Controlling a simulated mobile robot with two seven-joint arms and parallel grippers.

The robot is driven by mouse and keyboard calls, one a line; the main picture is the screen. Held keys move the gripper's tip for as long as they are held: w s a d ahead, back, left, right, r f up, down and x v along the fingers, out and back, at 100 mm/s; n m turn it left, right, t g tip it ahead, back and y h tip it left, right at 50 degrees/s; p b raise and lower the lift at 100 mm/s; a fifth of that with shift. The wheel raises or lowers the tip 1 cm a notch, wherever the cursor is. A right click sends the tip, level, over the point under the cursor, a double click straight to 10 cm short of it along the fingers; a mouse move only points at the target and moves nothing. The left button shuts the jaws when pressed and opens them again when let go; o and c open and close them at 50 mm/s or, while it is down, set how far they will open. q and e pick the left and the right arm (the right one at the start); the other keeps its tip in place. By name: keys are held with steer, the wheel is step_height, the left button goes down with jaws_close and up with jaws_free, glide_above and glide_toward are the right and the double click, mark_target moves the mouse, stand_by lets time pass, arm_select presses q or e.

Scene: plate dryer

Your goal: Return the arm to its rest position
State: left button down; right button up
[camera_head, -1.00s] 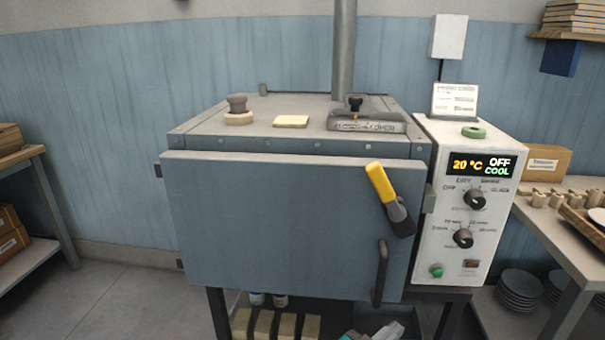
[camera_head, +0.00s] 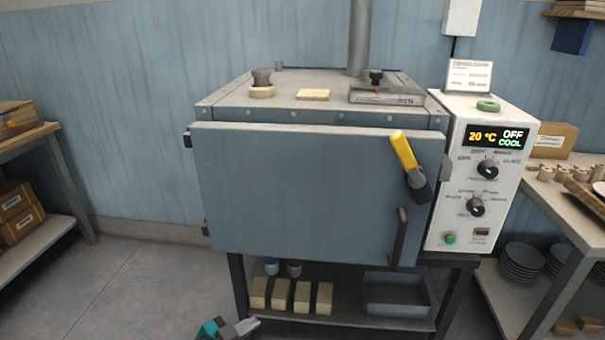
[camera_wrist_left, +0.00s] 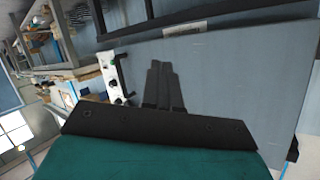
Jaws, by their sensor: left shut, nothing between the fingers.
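My left gripper (camera_head: 247,326) shows at the bottom edge of the head view, low in front of the dryer's stand. It is teal and grey, and most of its arm is out of frame. In the left wrist view, its two dark fingers (camera_wrist_left: 162,84) lie together, shut with nothing between them. The blue-grey dryer door (camera_head: 310,190) is closed, with a yellow-handled lever (camera_head: 404,152) and a dark door handle (camera_head: 399,238) on its right side. The gripper is apart from the door handle. My right gripper is not in view.
A white control panel (camera_head: 461,215) reads 20 °C, OFF, COOL. The shelf below holds several pale blocks (camera_head: 280,295) and a grey tray (camera_head: 397,308). Tables stand left (camera_head: 25,140) and right (camera_head: 560,210). The floor (camera_head: 130,285) at the left front is clear.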

arm_select(q)
steer(key=a+y, duration=0.2)
steer(key=a, duration=1.1)
steer(key=s+a+r+n+g+y, duration=0.15)
steer(key=s+n+y, duration=0.3)
steer(key=s, duration=1.75)
steer(key=d+n+t, duration=0.1)
steer(key=d+n, duration=0.3)
steer(key=d, duration=0.5)
steer(key=shift+r, duration=0.3)
steer(key=shift+d, duration=0.1)
